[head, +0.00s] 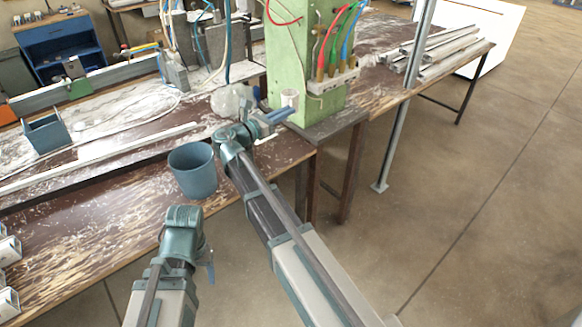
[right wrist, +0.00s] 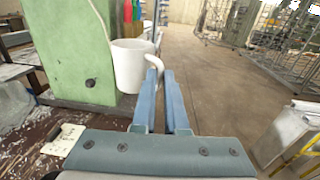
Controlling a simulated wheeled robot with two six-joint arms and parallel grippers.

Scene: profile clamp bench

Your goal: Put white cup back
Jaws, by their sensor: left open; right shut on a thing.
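The white cup (head: 289,98) shows in front of the green machine column in the head view. In the right wrist view the cup (right wrist: 129,66) is large and upright, its handle toward my fingers. My right gripper (head: 277,115) is shut on the handle, which sits at the fingertips in the right wrist view (right wrist: 161,74). Whether the cup touches a surface is hard to tell. My left gripper (head: 211,270) is open and empty at the lower left, in front of the bench's front edge; its fingers are mostly hidden.
The green column (head: 300,50) with coloured hoses stands close behind the cup. A blue-grey bin (head: 193,171) stands at the bench edge left of my right arm. A crumpled clear bag (head: 232,100) lies left of the column. Metal profiles (head: 440,48) lie on the back right bench.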

